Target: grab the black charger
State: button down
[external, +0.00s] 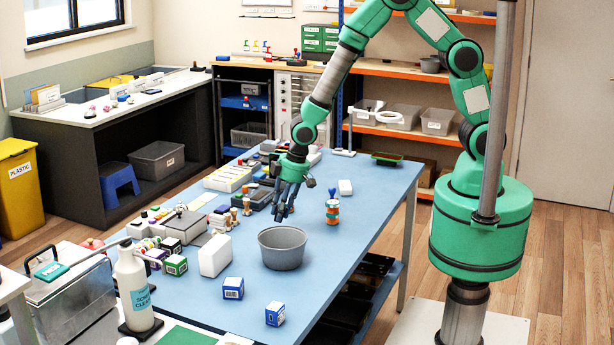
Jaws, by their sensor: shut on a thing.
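My gripper (281,213) is above the blue table, a little behind the grey round bin. Its dark fingers point down and are closed on a small dark thing, which looks like the black charger (279,217). The fingers hide most of it, so its shape is not clear. I cannot tell whether it touches the table or is just above it. No other black charger can be made out for sure on the table.
The grey bin (283,248) stands just in front of my gripper. Boxes and trays (229,177) crowd the left side. The table's (345,240) right part is clear.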

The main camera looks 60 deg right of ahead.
jog(key=shift+s+d+r+p, duration=0.1)
jog(key=shift+s+d, duration=0.3)
jog(key=shift+s, duration=0.55)
jog(key=shift+s+d+r+p, duration=0.1)
jog(key=shift+s+d, duration=0.3)
jog(key=shift+s, duration=0.55)
jog(key=shift+s+d+r+p, duration=0.1)
jog(key=shift+s+d, duration=0.3)
jog(key=shift+s, duration=0.55)
